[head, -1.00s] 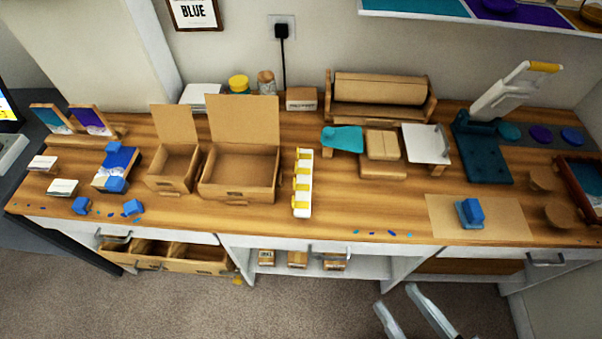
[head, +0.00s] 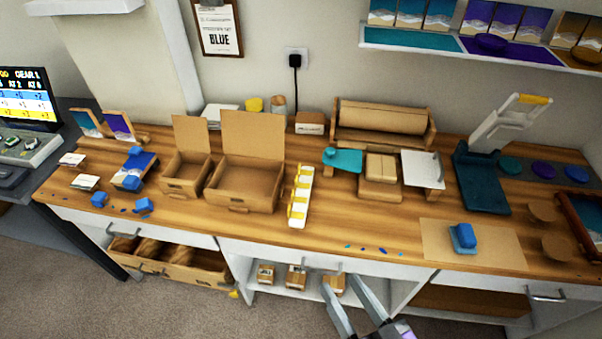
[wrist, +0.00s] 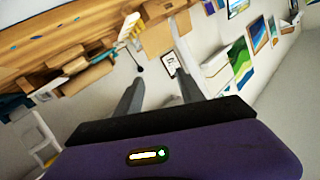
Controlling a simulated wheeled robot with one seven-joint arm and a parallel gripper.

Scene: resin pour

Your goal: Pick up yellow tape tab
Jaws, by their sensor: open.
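A white strip (head: 301,211) stands near the front of the wooden bench, with several yellow tape tabs (head: 299,195) along it. The strip and its yellow pieces also show, small and tilted, in the wrist view (wrist: 131,25). My gripper (head: 341,284) is open and empty. In the head view it appears in front of the bench, below and to the right of the strip, apart from it. Its two fingers also show in the wrist view (wrist: 156,90), with nothing between them.
Open cardboard boxes (head: 241,186) stand left of the strip. A teal piece (head: 343,160) and a cardboard stack (head: 381,178) lie to its right. Small blue bits (head: 368,249) lie by the front edge. An open drawer (head: 170,272) juts out below left.

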